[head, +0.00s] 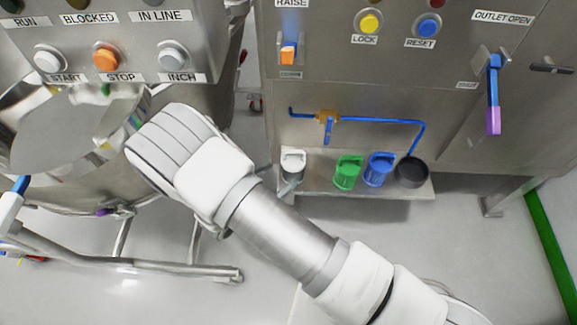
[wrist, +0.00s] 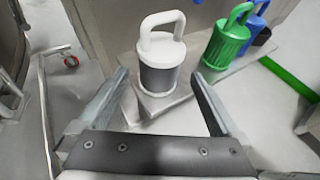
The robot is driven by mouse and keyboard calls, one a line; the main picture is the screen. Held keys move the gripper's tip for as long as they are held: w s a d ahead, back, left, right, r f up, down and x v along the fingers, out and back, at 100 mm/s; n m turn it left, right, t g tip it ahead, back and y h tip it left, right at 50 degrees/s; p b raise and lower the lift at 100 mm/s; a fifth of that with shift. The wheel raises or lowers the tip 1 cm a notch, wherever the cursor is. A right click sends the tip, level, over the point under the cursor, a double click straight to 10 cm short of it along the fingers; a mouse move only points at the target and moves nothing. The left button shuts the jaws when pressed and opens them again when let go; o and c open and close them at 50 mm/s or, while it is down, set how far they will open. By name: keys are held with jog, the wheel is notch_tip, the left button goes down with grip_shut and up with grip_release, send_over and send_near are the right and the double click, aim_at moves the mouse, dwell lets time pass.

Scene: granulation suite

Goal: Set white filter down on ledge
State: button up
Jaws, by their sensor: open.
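The white filter (wrist: 162,62), a canister with a white loop handle and a grey mesh body, stands upright on the left end of the steel ledge (wrist: 165,106). In the head view the filter (head: 292,167) is at the left end of the ledge (head: 322,178), below the control cabinet. My gripper (wrist: 160,80) is open. In the wrist view its two fingers lie to the left and right of the filter, with gaps visible, so it is not gripped. In the head view my fingers are hidden behind my own wrist.
A green filter (head: 348,172), a blue filter (head: 379,169) and a dark round cup (head: 412,172) stand along the ledge to the right. A blue pipe (head: 385,121) with a brass valve runs above. A steel bowl (head: 70,185) is at left.

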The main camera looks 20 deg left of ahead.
jog(key=v, duration=0.4)
jog(key=shift+s+r, duration=0.1)
jog(key=shift+s, duration=0.1)
dwell(0.4)
